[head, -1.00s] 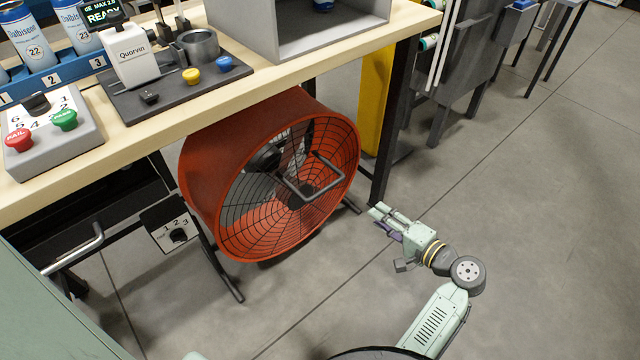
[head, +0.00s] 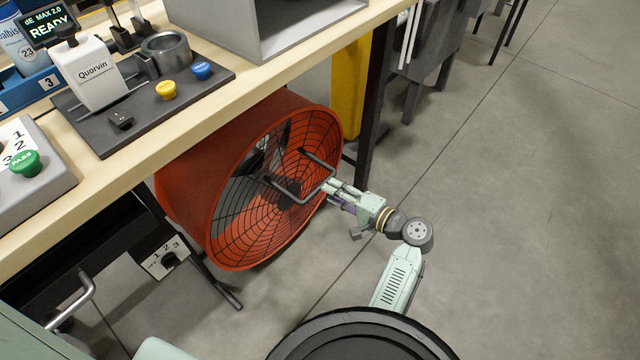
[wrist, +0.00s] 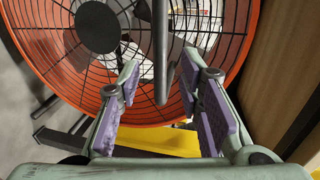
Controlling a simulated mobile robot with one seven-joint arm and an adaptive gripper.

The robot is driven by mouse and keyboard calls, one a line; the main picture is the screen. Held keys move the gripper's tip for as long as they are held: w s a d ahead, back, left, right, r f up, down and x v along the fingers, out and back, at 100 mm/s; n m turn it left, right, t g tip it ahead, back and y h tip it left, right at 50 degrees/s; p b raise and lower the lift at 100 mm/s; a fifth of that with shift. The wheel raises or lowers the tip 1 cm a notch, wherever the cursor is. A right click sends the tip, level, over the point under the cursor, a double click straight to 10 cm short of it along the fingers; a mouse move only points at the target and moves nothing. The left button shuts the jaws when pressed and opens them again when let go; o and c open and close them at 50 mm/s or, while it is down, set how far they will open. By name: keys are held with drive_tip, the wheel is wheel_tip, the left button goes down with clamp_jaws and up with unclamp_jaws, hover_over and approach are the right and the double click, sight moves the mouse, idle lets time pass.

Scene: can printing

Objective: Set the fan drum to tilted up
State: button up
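The fan drum (head: 195,180) is orange-red with a black wire grille, and stands on a dark floor stand under the bench. Its grille faces right and toward me. A grey U-shaped handle (head: 319,162) sticks out from the grille. My gripper (head: 330,188) is at the handle's outer end, in front of the grille. In the wrist view my gripper (wrist: 165,90) is open, with purple pads apart. The handle bar (wrist: 161,55) shows between the fingers, with gaps on both sides. I cannot tell how deep it sits between the pads.
The wooden bench (head: 120,150) runs above the fan. A dark table leg (head: 371,110) and a yellow post (head: 350,85) stand close behind my gripper. The floor (head: 520,220) to the right is clear.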

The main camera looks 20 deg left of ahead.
sight(321, 185)
drive_tip(key=x, duration=0.5)
drive_tip(key=shift+a+p, duration=0.15)
drive_tip(key=shift+p, duration=0.15)
drive_tip(key=shift+c, duration=0.6)
clamp_jaws()
